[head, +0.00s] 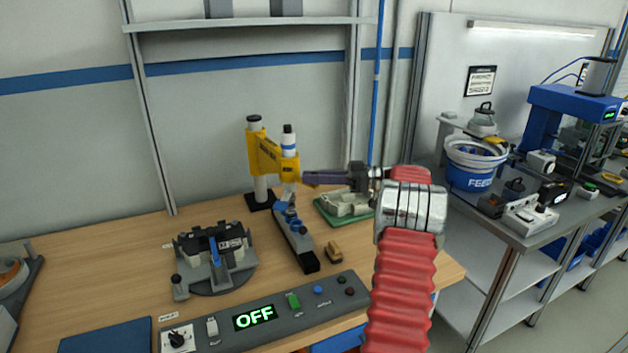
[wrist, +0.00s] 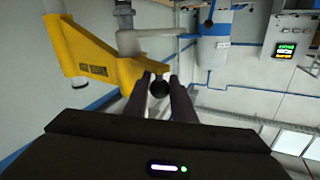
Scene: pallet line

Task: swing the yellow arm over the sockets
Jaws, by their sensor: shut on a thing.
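The yellow arm (head: 264,157) is mounted on a post at the back of the wooden bench, with a white and blue cylinder at its right end. In the wrist view the yellow arm (wrist: 80,55) fills the upper left. My gripper (head: 306,178) reaches in from the right and touches the arm's right end. In the wrist view its fingers (wrist: 163,92) are shut on a dark round knob (wrist: 159,88) at the arm's end. A long dark grey block (head: 299,244) with blue parts lies below the arm's right end; I cannot clearly make out sockets in it.
A grey fixture with a black top (head: 213,262) stands left on the bench. A control panel showing OFF (head: 255,318) runs along the front.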

